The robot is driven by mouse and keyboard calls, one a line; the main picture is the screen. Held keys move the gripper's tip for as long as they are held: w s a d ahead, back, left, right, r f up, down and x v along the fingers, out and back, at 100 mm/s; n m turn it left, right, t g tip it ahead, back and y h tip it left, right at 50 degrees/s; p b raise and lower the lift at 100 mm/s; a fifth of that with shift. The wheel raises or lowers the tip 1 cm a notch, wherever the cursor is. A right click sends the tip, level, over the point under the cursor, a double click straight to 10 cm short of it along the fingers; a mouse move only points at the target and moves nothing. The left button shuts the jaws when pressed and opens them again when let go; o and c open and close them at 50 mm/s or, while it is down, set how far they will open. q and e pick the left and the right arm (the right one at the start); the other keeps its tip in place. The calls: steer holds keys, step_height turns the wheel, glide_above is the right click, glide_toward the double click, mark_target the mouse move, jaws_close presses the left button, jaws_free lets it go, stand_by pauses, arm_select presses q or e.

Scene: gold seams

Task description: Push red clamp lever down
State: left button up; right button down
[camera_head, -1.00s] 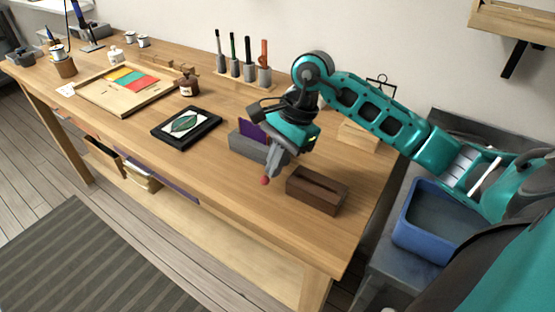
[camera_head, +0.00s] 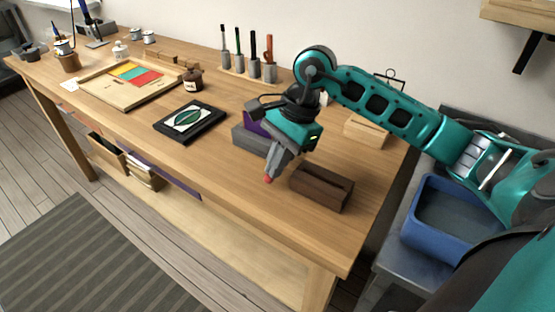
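A grey block with a purple sheet standing in it (camera_head: 250,140) sits on the workbench, partly hidden behind my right gripper. A small red knob (camera_head: 268,180), which looks like the end of the red clamp lever, shows just below the fingertips. The rest of the lever is hidden. My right gripper (camera_head: 272,171) points down, in front of the grey block, with its fingers looking closed together. Its tips are at or very near the red knob; I cannot tell if they touch. My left gripper is not in view.
A dark brown slotted block (camera_head: 322,187) stands close to the right of my gripper. A framed leaf picture (camera_head: 190,121) lies to the left. Upright tools (camera_head: 252,70) stand behind. A blue bin (camera_head: 440,247) is beyond the bench's right end. The front bench top is clear.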

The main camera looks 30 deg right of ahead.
steer(key=shift+a+r, duration=0.1)
steer(key=shift+r, duration=0.45)
arm_select(q)
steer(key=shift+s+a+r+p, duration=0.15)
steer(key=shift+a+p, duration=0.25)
steer(key=shift+p, duration=0.2)
arm_select(e)
steer(key=v, duration=1.2)
steer(key=shift+r, duration=0.15)
